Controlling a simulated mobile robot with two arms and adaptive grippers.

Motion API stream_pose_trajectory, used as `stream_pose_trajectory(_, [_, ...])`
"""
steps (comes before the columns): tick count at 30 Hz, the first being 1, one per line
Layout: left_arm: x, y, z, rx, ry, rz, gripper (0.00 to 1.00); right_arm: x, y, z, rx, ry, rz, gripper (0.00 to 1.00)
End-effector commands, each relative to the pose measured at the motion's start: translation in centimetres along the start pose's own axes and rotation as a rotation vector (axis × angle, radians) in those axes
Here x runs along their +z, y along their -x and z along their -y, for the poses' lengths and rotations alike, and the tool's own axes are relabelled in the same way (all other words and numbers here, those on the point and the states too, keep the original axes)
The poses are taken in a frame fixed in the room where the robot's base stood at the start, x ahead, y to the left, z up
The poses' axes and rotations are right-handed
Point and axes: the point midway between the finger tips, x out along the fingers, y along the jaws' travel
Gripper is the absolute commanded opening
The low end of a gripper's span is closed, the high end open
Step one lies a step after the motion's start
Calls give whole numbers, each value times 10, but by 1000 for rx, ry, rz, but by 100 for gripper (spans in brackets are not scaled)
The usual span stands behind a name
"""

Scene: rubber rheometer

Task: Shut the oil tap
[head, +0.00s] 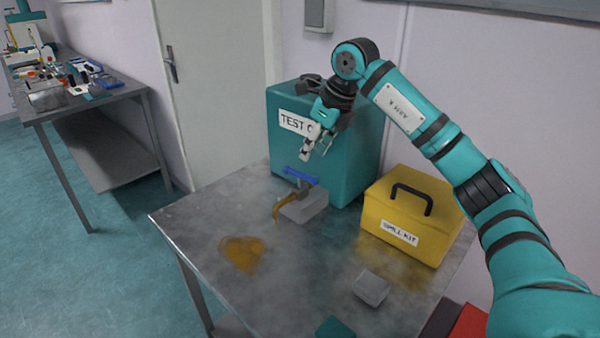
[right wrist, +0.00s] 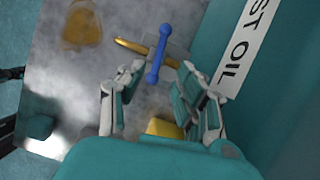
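The oil tap has a blue lever (head: 300,176) and a curved brass spout (head: 281,206), at the foot of the teal test oil tank (head: 345,165). In the right wrist view, the lever (right wrist: 159,53) lies crosswise to the spout (right wrist: 133,46). A grey block (head: 304,206) sits below the lever in the head view. My right gripper (head: 316,146) hangs in front of the tank, above the tap. Its fingers are spread with nothing between them, and in the right wrist view the gripper (right wrist: 162,78) is apart from the lever.
A brown oil puddle (head: 243,252) lies on the metal table (head: 205,222) by the spout. A yellow spill kit box (head: 412,213) stands right of the tap. A small grey box (head: 371,287) is near the front. Another bench (head: 115,100) is at far left.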

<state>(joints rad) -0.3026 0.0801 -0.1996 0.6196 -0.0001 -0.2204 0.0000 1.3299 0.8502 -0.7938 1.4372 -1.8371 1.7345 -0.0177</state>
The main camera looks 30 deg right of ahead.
Motion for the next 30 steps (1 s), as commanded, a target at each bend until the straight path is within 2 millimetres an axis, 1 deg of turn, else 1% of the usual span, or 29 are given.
stream_pose_trajectory(1, [0,2,0,0,0,0,40,0,-12,-1,3,0,-4,35])
stream_pose_trajectory(6, [-1,6,0,0,0,0,40,0,-48,-1,3,0,-4,35])
stream_pose_trajectory(9, [-1,7,0,0,0,-1,40,0,-65,-1,3,1,-3,35])
stream_pose_trajectory(12, [-2,9,0,0,0,-1,40,0,-78,-1,2,1,-1,35])
stream_pose_trajectory(15, [-2,9,1,-1,0,-2,40,0,-86,-1,2,0,0,35])
stream_pose_trajectory(18, [-3,9,1,-1,0,-3,40,0,-90,-1,1,1,1,35])
stream_pose_trajectory(26, [-3,9,1,-1,0,-3,40,0,-91,-1,1,1,1,35])
stream_pose_trajectory(30, [-3,9,1,-1,-1,-4,40,0,-91,-1,1,1,1,16])
